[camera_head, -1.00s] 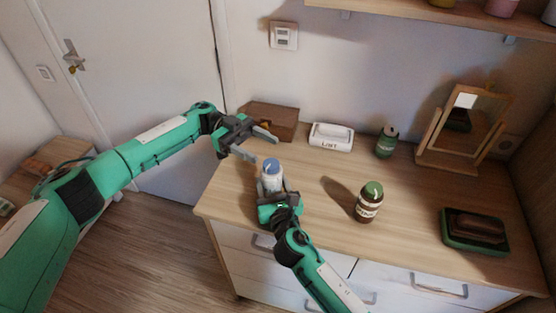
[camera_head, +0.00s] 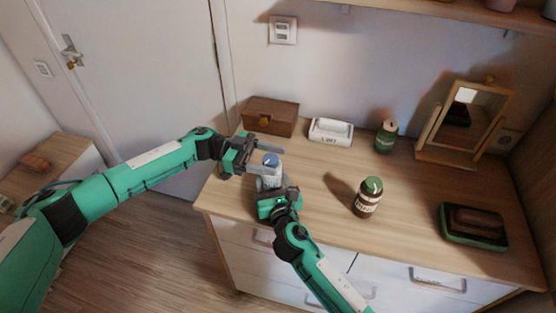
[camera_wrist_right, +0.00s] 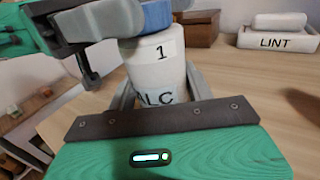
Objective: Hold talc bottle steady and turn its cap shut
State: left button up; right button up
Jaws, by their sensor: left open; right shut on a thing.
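The talc bottle (camera_head: 269,181) stands upright on the dresser top, white with a blue cap (camera_head: 271,160). In the right wrist view the white bottle (camera_wrist_right: 156,65) shows a "1" and part of a label ending in "LC". My right gripper (camera_head: 272,190) is shut on the bottle's body from the front. My left gripper (camera_head: 266,160) is open, with its fingers on either side of the cap; I cannot tell whether they touch it. In the right wrist view the left gripper (camera_wrist_right: 100,22) covers part of the blue cap (camera_wrist_right: 153,15).
A wooden box (camera_head: 270,116) and a white LINT box (camera_head: 330,131) stand behind the bottle. A brown jar with green lid (camera_head: 368,198) stands to the right. A green can (camera_head: 386,137), a mirror (camera_head: 465,125) and a brush tray (camera_head: 472,228) are farther right.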

pick_arm(q)
jog(key=shift+x, duration=1.15)
jog(key=c, duration=1)
jog(key=shift+s+m+g+y, duration=0.15)
jog(key=shift+m+g+y, duration=0.65)
jog(key=shift+m+g, duration=0.65)
jog(key=shift+s+a+m+g+y, duration=0.1)
jog(key=shift+m+g+y, duration=0.4)
jog(key=shift+g, duration=0.35)
jog(key=shift+s+a+m+g+y, duration=0.1)
jog(key=shift+m+g+y, duration=0.35)
jog(key=shift+g, duration=0.35)
jog(key=o, duration=1)
